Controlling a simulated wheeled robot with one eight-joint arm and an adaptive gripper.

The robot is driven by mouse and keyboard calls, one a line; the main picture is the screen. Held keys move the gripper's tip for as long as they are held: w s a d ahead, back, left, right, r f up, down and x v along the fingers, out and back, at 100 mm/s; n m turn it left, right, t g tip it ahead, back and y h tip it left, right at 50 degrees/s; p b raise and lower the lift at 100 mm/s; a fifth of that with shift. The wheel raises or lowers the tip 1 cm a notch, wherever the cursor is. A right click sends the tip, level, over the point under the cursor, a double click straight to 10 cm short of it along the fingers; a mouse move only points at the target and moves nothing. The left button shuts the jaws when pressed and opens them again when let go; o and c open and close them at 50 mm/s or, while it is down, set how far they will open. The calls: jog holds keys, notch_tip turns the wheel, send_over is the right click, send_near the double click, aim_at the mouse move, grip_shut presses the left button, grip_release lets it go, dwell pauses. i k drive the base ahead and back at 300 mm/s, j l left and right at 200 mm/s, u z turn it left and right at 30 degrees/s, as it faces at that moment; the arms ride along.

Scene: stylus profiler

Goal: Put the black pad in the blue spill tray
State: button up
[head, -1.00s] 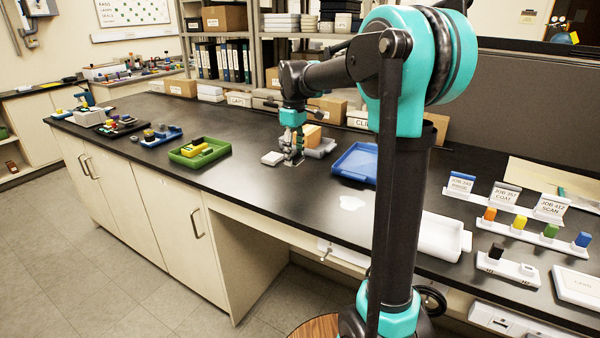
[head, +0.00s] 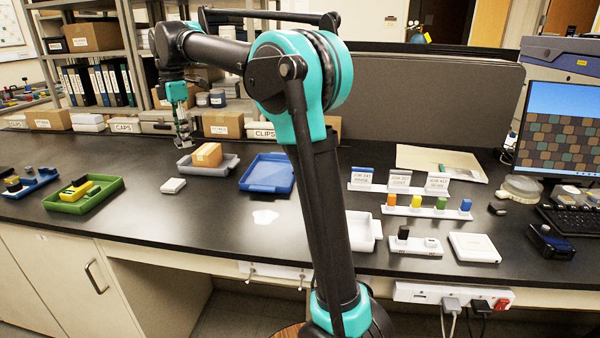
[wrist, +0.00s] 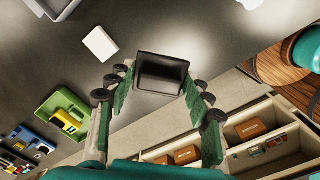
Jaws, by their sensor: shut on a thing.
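The black pad (wrist: 160,72) is a dark, squarish block held between the fingertips of my gripper (wrist: 159,88) in the wrist view. In the head view my gripper (head: 183,132) is above the back of the black bench, behind the grey tray; the pad cannot be made out there. The blue spill tray (head: 247,181) lies flat on the bench to the right of my gripper, apart from it, and looks empty.
A grey tray (head: 187,169) with a cardboard box (head: 207,155) stands left of the blue tray. A white block (head: 172,186) and a green tray (head: 62,203) lie further left. A white puddle-like patch (head: 264,218) is in front of the blue tray. Labelled boxes (head: 223,124) line the back.

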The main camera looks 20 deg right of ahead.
aim_at(276, 166)
jog(key=i+j+z, duration=0.1)
jog(key=z, duration=0.35)
jog(key=j+z, duration=0.25)
jog(key=z, duration=0.25)
jog(key=j+z, duration=0.25)
jog(key=z, duration=0.2)
jog(key=j, duration=1.1)
